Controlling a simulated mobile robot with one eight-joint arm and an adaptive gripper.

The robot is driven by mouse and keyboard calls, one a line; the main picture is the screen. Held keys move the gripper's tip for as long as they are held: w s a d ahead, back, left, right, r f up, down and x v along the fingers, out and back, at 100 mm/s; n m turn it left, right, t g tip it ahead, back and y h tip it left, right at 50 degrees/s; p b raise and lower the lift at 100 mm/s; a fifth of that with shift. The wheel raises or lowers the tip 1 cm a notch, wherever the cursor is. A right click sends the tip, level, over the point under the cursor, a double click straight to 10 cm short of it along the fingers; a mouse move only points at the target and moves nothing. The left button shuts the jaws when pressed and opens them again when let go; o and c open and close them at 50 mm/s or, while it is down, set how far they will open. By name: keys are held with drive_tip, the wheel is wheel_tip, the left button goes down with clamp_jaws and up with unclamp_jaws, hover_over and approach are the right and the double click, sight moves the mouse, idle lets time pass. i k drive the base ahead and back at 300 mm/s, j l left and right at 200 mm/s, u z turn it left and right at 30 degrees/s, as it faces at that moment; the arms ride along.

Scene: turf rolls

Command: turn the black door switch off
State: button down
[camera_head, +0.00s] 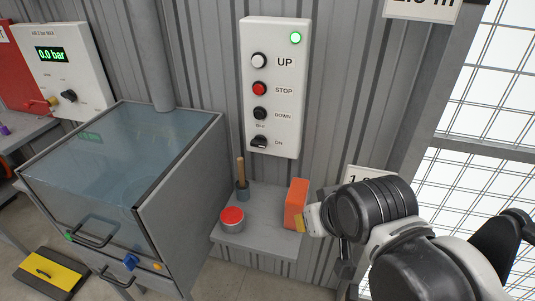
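The black door switch (259,142) is a small knob at the bottom of the white control panel (283,140). A small label sits above it and a label that looks like "ON" sits to its right. Its handle looks roughly sideways, but it is too small to be sure which label it points at. My gripper (345,268) is at the lower right, below and to the right of the panel, well apart from the switch. Its fingers are partly hidden by my arm, and I cannot tell whether they are open.
Above the switch are UP, STOP and DOWN buttons and a lit green lamp (295,38). Below the panel, a grey shelf (262,238) holds a red-topped tin (232,219), a wooden-handled tool in a cup (242,190) and an orange block (296,205). A glass-topped cabinet (185,190) stands left.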

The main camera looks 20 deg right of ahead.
sight(260, 142)
drive_tip(key=k+j, duration=0.2)
drive_tip(key=j, duration=0.2)
drive_tip(key=k+j, duration=0.2)
drive_tip(key=j, duration=0.2)
drive_tip(key=k+j+u, duration=0.1)
drive_tip(key=j, duration=0.25)
drive_tip(key=k, duration=0.05)
